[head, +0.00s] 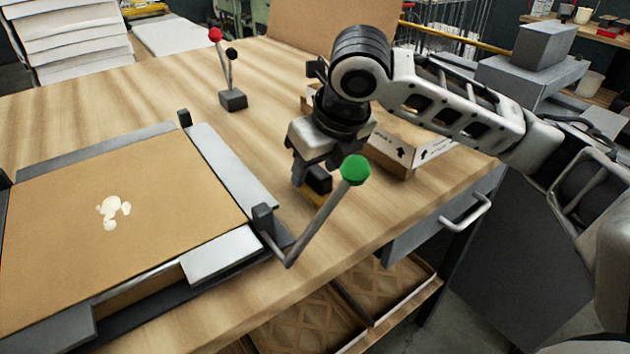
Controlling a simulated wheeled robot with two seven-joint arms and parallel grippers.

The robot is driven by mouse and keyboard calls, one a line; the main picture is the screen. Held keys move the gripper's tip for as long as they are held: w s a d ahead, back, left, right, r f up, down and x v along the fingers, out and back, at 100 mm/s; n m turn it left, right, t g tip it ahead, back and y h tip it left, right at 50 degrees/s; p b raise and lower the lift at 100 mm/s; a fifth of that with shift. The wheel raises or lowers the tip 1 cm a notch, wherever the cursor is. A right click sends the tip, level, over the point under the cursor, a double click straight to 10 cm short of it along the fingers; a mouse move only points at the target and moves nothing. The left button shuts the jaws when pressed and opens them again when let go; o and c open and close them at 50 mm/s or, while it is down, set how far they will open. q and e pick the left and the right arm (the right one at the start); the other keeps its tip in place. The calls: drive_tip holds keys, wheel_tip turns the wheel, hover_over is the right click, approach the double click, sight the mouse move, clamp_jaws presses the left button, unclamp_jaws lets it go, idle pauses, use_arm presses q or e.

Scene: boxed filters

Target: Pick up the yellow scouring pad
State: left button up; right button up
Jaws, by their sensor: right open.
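A small patch of the yellow scouring pad (309,197) shows on the wooden table, under my right gripper. Most of it is hidden by the fingers and by the lever in front. My right gripper (312,182) points down at the pad with its jaws open. I cannot tell whether the fingers touch the pad or stand around it. My left gripper is not in view.
A lever with a green knob (355,169) rises close in front of my right gripper. A fixture holds a brown board (130,205) at left. A red-knobbed lever (233,98) stands behind. A cardboard box (395,160) sits behind my right wrist.

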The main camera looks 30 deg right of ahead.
sight(317, 170)
clamp_jaws()
drive_tip(key=shift+r, duration=0.1)
wheel_tip(317, 170, up, 10)
drive_tip(key=p, duration=0.1)
idle(0.4)
